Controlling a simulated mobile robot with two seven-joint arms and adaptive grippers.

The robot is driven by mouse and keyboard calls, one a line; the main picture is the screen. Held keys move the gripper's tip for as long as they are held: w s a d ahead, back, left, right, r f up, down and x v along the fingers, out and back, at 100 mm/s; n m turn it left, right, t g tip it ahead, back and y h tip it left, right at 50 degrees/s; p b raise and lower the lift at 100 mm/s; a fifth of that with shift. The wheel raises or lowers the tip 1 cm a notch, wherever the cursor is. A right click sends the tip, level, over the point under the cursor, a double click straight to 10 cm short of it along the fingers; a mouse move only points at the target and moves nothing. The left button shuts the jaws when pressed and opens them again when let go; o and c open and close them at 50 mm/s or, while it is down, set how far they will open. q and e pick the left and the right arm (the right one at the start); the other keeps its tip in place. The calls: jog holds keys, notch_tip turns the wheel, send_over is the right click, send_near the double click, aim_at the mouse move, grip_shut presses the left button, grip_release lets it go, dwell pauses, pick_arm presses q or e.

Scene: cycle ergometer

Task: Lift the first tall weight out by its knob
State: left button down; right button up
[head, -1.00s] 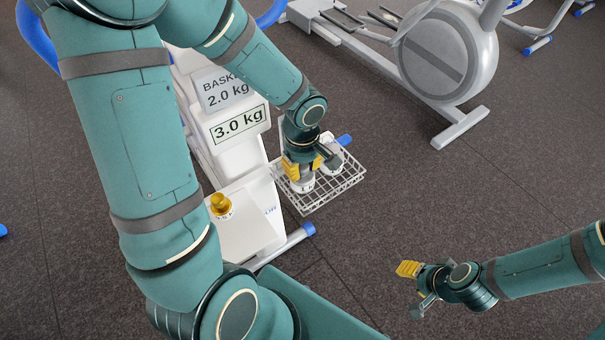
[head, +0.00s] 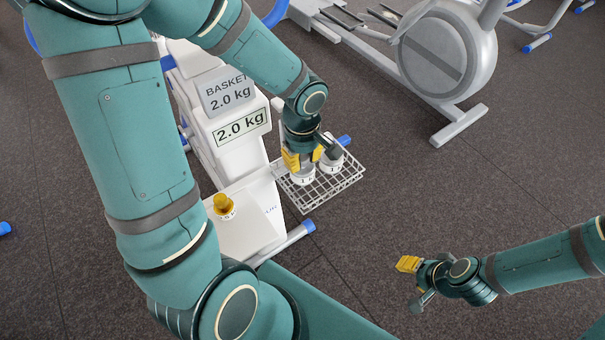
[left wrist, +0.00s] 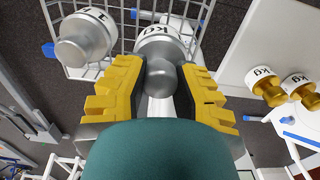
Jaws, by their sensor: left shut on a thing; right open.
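My left gripper (head: 303,158) is shut on the grey knob of a tall white-banded weight (head: 303,176) over the wire basket (head: 322,190). The left wrist view shows the knob (left wrist: 163,79) between the yellow fingers. Whether the weight's base is clear of the basket floor is hard to see. A second grey-knobbed weight (head: 333,166) stands close beside it in the basket, also seen in the left wrist view (left wrist: 85,40). The display (head: 242,126) reads 2.0 kg. A card (head: 229,92) above it reads BASKET 2.0 kg. My right gripper (head: 415,283) is open and empty, low at the right.
Gold-knobbed weights (head: 224,204) sit on the white ledge (head: 248,218) of the ergometer, left of the basket. A blue-tipped foot bar (head: 287,243) lies on the floor in front. Another grey exercise machine (head: 440,65) stands behind. The floor right of the basket is clear.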

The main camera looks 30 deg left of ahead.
pick_arm(q)
jog(key=shift+r+p, duration=0.9)
jog(key=shift+r, duration=0.5)
